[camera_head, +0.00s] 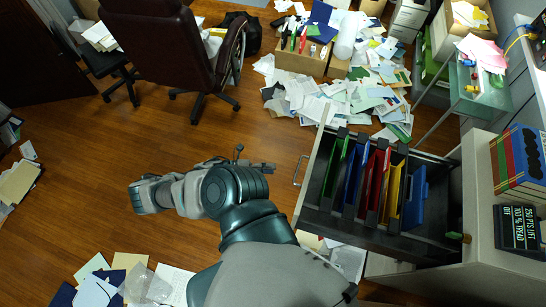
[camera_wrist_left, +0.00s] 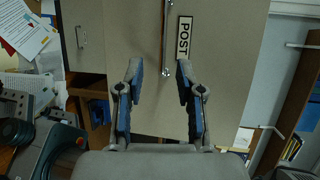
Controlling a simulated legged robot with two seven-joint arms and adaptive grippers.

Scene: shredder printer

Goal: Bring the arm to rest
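My left arm comes in from the bottom of the head view and bends, with its forearm low over the wooden floor. My left gripper (camera_head: 258,164) is partly hidden behind the arm and points right, toward the pulled-out drawer (camera_head: 315,180). In the left wrist view the gripper (camera_wrist_left: 159,70) is open and empty, with its two fingers well apart. Beyond the fingers is the drawer front (camera_wrist_left: 225,50) with a POST label (camera_wrist_left: 184,38) and a metal handle (camera_wrist_left: 167,45). The gripper appears apart from the handle. My right gripper is not in view.
The drawer holds coloured folders (camera_head: 375,180). Binders (camera_head: 520,160) and a small dark sign (camera_head: 519,228) stand on the cabinet at right. Papers (camera_head: 340,105) lie heaped at the back, with more (camera_head: 105,280) at bottom left. An office chair (camera_head: 175,45) stands behind.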

